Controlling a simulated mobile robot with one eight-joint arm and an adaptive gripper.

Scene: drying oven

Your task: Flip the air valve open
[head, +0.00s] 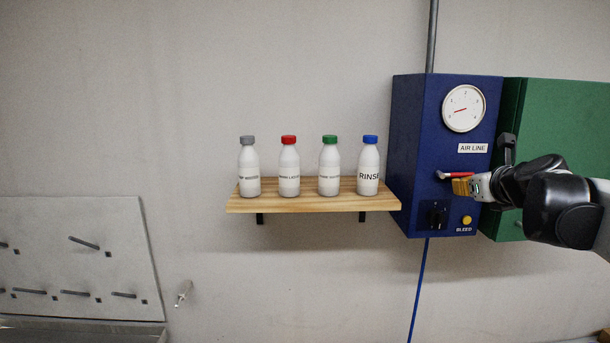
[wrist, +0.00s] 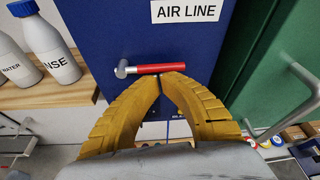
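The air valve is a red lever (head: 457,175) on a metal hub, on the front of the blue AIR LINE box (head: 408,150). In the wrist view the lever (wrist: 158,68) lies level, with its hub at the left end. My gripper (head: 460,186) is in front of the box, at the lever. In the wrist view the yellow fingertips of my gripper (wrist: 164,80) meet just below the lever's right half. Nothing shows between them. I cannot tell whether the tips touch the lever.
The box also bears a gauge (head: 463,108), a black knob (head: 435,215) and a yellow BLEED button (head: 467,220). A green cabinet (head: 560,110) stands close on the right. A wooden shelf (head: 300,204) with several white bottles is on the left.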

